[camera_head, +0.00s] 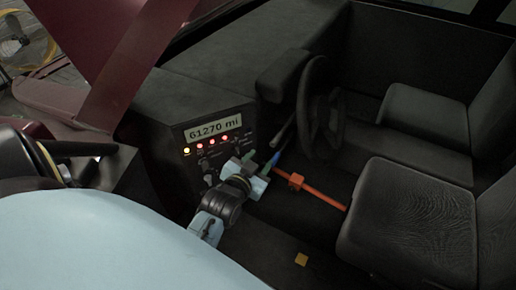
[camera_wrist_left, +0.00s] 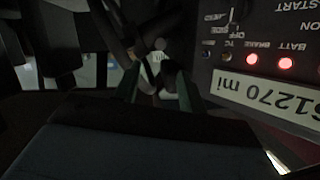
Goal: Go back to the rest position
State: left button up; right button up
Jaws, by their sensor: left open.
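My left gripper (camera_head: 260,162) is in the head view, in front of the lower right part of the dashboard panel. My right gripper is in neither view.
The dashboard panel (camera_head: 178,137) has a "61270 mi" display (camera_head: 213,128) and several lit lamps. A steering wheel (camera_head: 339,125), an orange bar (camera_head: 322,197) and dark seats (camera_head: 405,215) lie to the right. A small yellow square (camera_head: 301,259) is on the floor.

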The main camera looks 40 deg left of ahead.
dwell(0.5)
pick_arm(q)
jog(key=s+d+f+g+h+b, duration=0.15)
jog(key=s+f, duration=0.25)
jog(key=f, duration=0.6)
jog(key=s+d+f+m+g+h+b, duration=0.1)
jog(key=s+d+f+g, duration=0.2)
jog(key=f, duration=0.6)
jog(key=s+d+f+g+h+b, duration=0.1)
jog(key=s+d+f+g, duration=0.2)
jog(key=f, duration=0.7)
jog(key=s+a+f+g, duration=0.1)
jog(key=s+f+g, duration=0.1)
jog(key=s+f, duration=0.4)
jog(key=s+f+g+b, duration=0.1)
jog(key=s+f, duration=0.4)
jog(key=s, duration=0.8)
jog(key=s+a+f+m+g+b, duration=0.1)
jog(key=s+f+g, duration=0.2)
jog(key=s+f, duration=0.3)
jog(key=s, duration=0.3)
jog(key=shift+s+a+f, duration=0.25)
jog(key=shift+a+f, duration=0.05)
jog(key=shift+a, duration=0.05)
jog(key=shift+y, duration=0.25)
jog(key=shift+c, duration=0.5)
